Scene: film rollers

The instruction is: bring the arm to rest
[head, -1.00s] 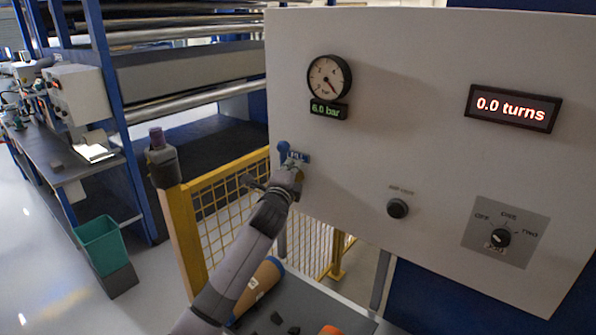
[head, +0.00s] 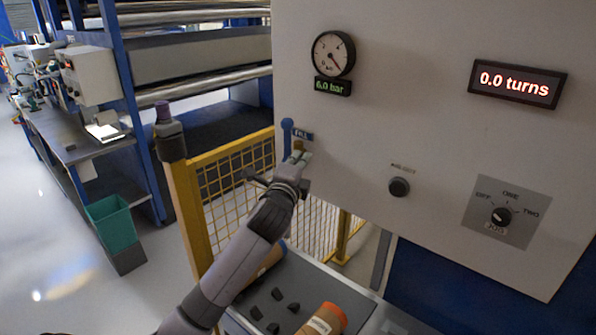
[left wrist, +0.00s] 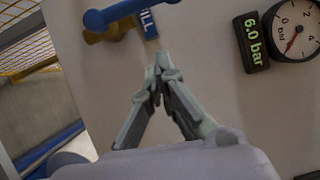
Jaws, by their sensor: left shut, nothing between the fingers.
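My left gripper (head: 299,160) is at the lower left part of the white panel (head: 400,60), just below the blue lever (head: 287,130) with its FILL label. In the left wrist view the fingers of my left gripper (left wrist: 160,65) meet at the tips with nothing between them. There the blue lever (left wrist: 110,16) lies beyond the fingertips, apart from them. My left arm (head: 235,265) reaches up from the bottom of the head view. My right gripper is not in view.
The panel carries a gauge (head: 332,54) at 6.0 bar, a display (head: 517,84) reading 0.0 turns, a black button (head: 399,187) and a rotary switch (head: 501,215). A yellow fence (head: 235,190) stands left of the arm. An orange-ended roll (head: 325,318) lies on the surface below.

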